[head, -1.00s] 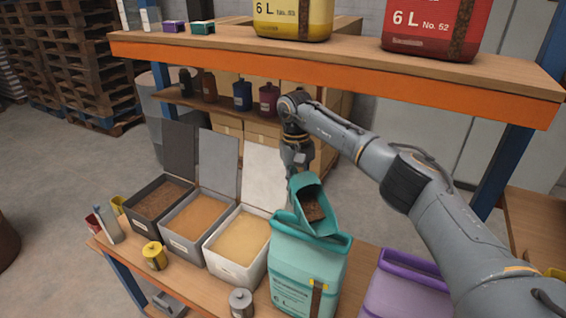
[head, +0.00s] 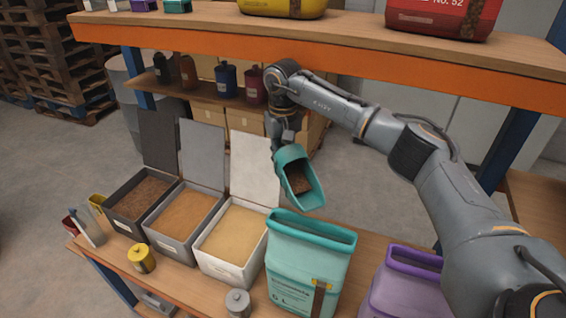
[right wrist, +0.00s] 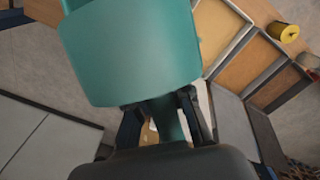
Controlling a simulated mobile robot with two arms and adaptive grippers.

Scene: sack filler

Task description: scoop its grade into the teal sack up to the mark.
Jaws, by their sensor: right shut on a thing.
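The teal sack (head: 300,272) stands upright on the bench with its mouth open. A narrow window (head: 319,296) low on its front shows brown fill, with a yellow mark at its top. My right gripper (head: 284,143) is shut on the handle of a teal scoop (head: 313,194), which hangs tilted just above and behind the sack's mouth. Dark brown grains lie in the scoop. The right wrist view shows the scoop's back (right wrist: 130,50) and my fingers (right wrist: 165,115) around its handle. The sack's inside is hidden. My left gripper is out of view.
Three open bins stand left of the sack: dark grey (head: 122,222), mid grey (head: 165,243) and white (head: 213,268), with raised lids behind. A purple sack (head: 400,290) stands right. A yellow canister (head: 141,258) and grey canister (head: 237,303) are in front. An orange-edged shelf (head: 300,43) crosses above.

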